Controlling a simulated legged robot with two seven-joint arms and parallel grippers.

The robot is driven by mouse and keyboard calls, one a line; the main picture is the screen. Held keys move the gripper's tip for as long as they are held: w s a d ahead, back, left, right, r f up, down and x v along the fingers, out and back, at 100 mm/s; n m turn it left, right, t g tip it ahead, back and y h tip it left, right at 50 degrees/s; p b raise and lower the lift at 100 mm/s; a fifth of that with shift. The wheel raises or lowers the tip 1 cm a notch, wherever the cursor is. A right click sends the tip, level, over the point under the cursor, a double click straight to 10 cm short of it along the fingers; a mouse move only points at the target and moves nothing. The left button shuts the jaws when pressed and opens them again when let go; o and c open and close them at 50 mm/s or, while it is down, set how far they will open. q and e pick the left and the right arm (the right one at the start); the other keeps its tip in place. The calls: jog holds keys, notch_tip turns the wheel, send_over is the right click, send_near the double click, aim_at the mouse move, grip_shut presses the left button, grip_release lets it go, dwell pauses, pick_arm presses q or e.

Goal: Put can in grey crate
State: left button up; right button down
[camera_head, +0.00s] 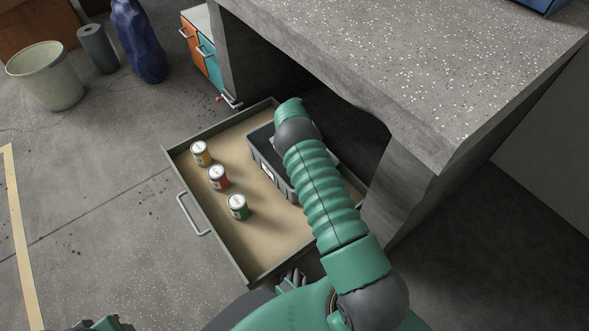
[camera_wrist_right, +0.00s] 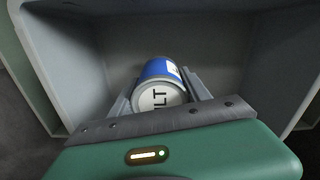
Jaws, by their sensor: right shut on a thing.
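In the right wrist view, a blue can (camera_wrist_right: 157,68) with a pale end marked with dark letters lies between the jaws of my right gripper (camera_wrist_right: 160,92), which is shut on it. The pale grey walls of the grey crate (camera_wrist_right: 225,38) surround the can and jaws. I cannot tell whether the can touches the crate floor. In the head view, the grey crate (camera_head: 262,160) stands in the open drawer. My right arm covers much of it and hides the held can and right gripper there.
The open drawer (camera_head: 262,262) has a tan floor holding a yellow can (camera_head: 201,154), a red can (camera_head: 218,178) and a green can (camera_head: 238,207) left of the crate. The concrete bench (camera_head: 400,70) overhangs at the upper right.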

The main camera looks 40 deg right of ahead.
notch_tip(320, 180, down, 3)
jog(key=shift+f+b, duration=0.1)
jog(key=shift+b, duration=0.8)
jog(key=shift+r, duration=0.2)
jog(key=c, duration=0.5)
grip_release()
jog(key=shift+f, duration=0.1)
